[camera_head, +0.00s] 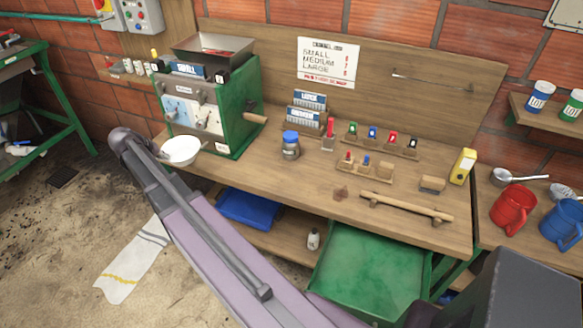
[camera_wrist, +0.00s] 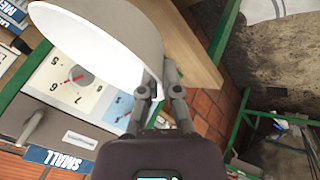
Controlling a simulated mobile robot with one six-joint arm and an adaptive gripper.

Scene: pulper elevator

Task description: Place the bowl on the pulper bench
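The white bowl (camera_head: 181,149) is at the left end of the pulper bench (camera_head: 300,190), in front of the green pulper. I cannot tell whether its base touches the bench top. In the wrist view the bowl (camera_wrist: 105,45) fills the upper left. My gripper (camera_wrist: 160,76) has its two fingers on either side of the bowl's rim and looks shut on it. In the head view my gripper (camera_head: 163,155) is small and partly merged with the bowl's left side, at the end of my outstretched arm.
The green pulper (camera_head: 235,112) with dials stands just behind the bowl. A blue-lidded jar (camera_head: 290,145), small coloured blocks and a wooden bar (camera_head: 405,207) sit farther right. The bench front between bowl and bar is mostly clear. A cloth (camera_head: 133,263) lies on the floor.

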